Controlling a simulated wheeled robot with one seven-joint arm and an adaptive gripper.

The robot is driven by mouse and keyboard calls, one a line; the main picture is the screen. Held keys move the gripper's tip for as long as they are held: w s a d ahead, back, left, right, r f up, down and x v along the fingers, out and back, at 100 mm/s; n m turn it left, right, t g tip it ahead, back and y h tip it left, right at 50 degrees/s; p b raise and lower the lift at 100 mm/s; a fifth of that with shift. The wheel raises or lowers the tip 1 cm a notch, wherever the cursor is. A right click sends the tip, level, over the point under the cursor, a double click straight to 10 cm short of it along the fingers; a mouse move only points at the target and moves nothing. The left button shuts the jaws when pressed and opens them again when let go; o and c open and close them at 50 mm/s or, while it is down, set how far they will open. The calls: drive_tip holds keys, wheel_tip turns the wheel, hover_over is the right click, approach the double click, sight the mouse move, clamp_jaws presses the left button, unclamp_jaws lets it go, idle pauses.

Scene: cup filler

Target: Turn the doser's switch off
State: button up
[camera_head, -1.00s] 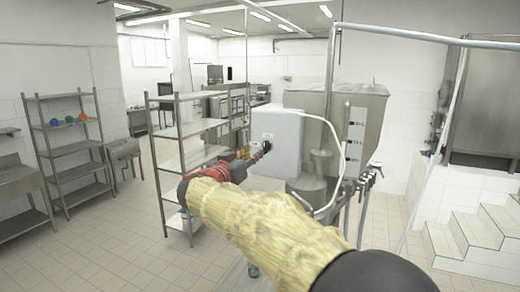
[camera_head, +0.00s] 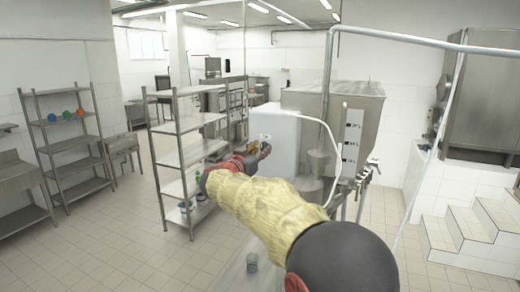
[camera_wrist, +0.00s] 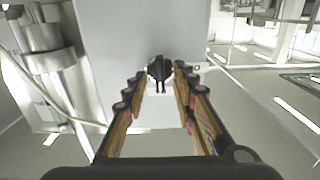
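The doser is a white box (camera_head: 285,135) beside a steel tank in the head view. Its pale face (camera_wrist: 118,35) fills the upper middle of the wrist view. The switch, a round black knob (camera_wrist: 160,68) with a raised grip, is on that face. My gripper (camera_wrist: 161,76) is open, its two fingers on either side of the knob. I cannot tell whether the fingertips touch it. In the head view my gripper (camera_head: 258,148) is at the box's left side, where the knob is too small to make out clearly.
The steel tank (camera_head: 350,110) with pipes and taps stands right of the doser. A steel shelf rack (camera_head: 178,150) stands close to the left. A small greenish-grey item (camera_head: 252,262) is on a surface below my arm. White steps (camera_head: 465,225) are at the far right.

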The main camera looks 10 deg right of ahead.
drive_tip(key=shift+c, duration=0.4)
clamp_jaws()
drive_tip(key=shift+b, duration=0.5)
drive_tip(key=n+b, duration=0.3)
drive_tip(key=n, duration=0.3)
drive_tip(key=n+b, duration=0.4)
drive_tip(key=n, duration=0.2)
drive_tip(key=n+b, duration=0.3)
drive_tip(key=n, duration=0.3)
drive_tip(key=shift+w+a+f+b, duration=0.1)
drive_tip(key=shift+a+f+b, duration=0.15)
drive_tip(key=shift+b, duration=0.15)
